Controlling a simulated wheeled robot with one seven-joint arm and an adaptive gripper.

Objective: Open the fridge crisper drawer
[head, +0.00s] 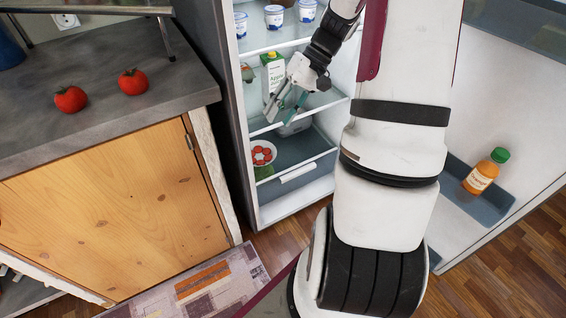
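The fridge (219,98) stands open, with its door swung out to the right. The crisper drawer (312,164) is low in the fridge, with a grey front and a pale handle (298,172). Its front looks roughly in line with the fridge opening, and my arm stands close by its right side. My gripper (283,112) is above the drawer, near the shelf edge, pointing down and to the left. Its fingers are apart with teal pads showing, and nothing is visible between them. It appears clear of the handle.
A green and white carton (273,73) stands close beside my gripper, with yogurt cups (274,17) above. A plate of red slices (262,153) is at the lower left inside the fridge. The door holds an orange bottle (483,176). A counter (100,105) with two tomatoes flanks the fridge's left.

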